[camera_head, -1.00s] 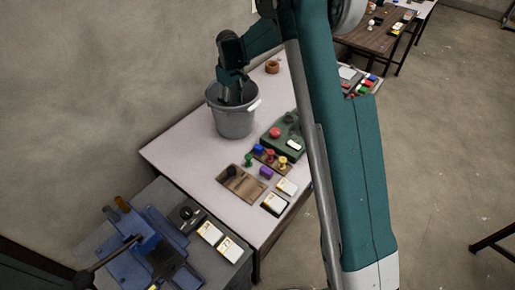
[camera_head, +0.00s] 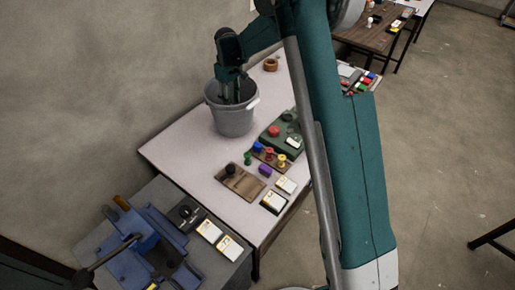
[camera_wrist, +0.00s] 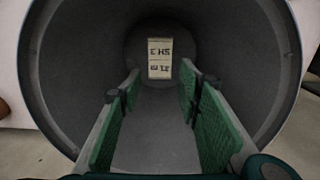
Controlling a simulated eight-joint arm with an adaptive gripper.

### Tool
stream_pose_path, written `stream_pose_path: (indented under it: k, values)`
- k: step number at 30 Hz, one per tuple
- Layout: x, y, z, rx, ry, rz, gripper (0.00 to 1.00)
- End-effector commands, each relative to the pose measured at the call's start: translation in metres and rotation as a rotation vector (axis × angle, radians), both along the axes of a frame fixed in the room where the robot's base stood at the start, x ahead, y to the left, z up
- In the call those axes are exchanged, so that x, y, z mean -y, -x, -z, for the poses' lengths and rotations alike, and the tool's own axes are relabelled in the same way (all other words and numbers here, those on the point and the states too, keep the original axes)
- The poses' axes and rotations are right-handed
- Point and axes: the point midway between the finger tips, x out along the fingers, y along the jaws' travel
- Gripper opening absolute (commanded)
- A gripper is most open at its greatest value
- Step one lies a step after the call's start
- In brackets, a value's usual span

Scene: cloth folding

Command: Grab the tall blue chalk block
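My gripper (camera_head: 236,92) points down into a grey bucket (camera_head: 231,122) on the white table. In the wrist view its two green-padded fingers (camera_wrist: 160,78) are apart, with nothing between them. The bucket's round grey wall (camera_wrist: 75,75) surrounds them there. A pale panel with dark lettering (camera_wrist: 160,58) shows at the far end, beyond the fingertips; I cannot tell whether it is a label or a separate block. I cannot make out a tall blue chalk block in either view.
The white table (camera_head: 185,150) also holds a green box with a red button (camera_head: 274,131), several coloured knobs (camera_head: 269,153), a brown wooden board (camera_head: 241,183) and a brown ring (camera_head: 271,65). A blue vise-like tool (camera_head: 130,265) stands on the grey bench at lower left.

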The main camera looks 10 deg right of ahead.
Motion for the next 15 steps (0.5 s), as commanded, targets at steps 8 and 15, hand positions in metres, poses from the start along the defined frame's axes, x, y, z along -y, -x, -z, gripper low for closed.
stream_pose_path:
  k: [8, 15]
  values:
    - [0.000, 0.000, -0.036, 0.000, 0.000, 0.000, 0.34]
    - [0.000, 0.000, -0.078, 0.000, 0.000, 0.000, 0.34]
